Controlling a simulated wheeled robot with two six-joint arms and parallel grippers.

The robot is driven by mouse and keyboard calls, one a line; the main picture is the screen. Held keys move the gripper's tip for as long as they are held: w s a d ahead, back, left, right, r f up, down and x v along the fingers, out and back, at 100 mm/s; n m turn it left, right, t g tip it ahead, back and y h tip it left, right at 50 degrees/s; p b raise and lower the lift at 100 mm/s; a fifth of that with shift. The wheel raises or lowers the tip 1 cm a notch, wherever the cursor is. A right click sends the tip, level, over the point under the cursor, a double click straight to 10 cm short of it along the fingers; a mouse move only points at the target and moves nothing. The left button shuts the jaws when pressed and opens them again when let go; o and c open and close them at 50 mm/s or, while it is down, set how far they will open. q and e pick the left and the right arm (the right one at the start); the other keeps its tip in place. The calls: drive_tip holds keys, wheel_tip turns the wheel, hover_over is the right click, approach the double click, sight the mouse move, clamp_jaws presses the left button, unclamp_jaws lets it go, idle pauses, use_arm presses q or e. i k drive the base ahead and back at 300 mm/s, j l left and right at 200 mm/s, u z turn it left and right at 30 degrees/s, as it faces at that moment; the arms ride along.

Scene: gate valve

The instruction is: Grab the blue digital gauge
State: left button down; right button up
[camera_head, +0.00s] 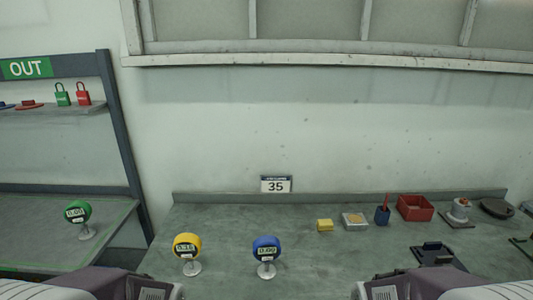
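The blue digital gauge (266,249) stands upright on the grey workbench (225,275), near its front left part, with its display facing me. A yellow digital gauge (187,246) stands to its left on the same bench. A green digital gauge (78,213) stands on the separate bench at the left. Parts of my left arm show at the bottom left and parts of my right arm at the bottom right, both apart from the blue gauge. The fingertips of both grippers are out of the picture.
A black holder (438,254) lies at the right. A sign (275,184) reads 35. The bench between the blue gauge and black holder is clear.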

sight(265, 245)
drive_tip(key=i+j, duration=0.1)
drive_tip(key=j, duration=0.8)
drive_tip(key=j+z, duration=0.15)
drive_tip(key=j, duration=0.8)
drive_tip(key=i, duration=0.05)
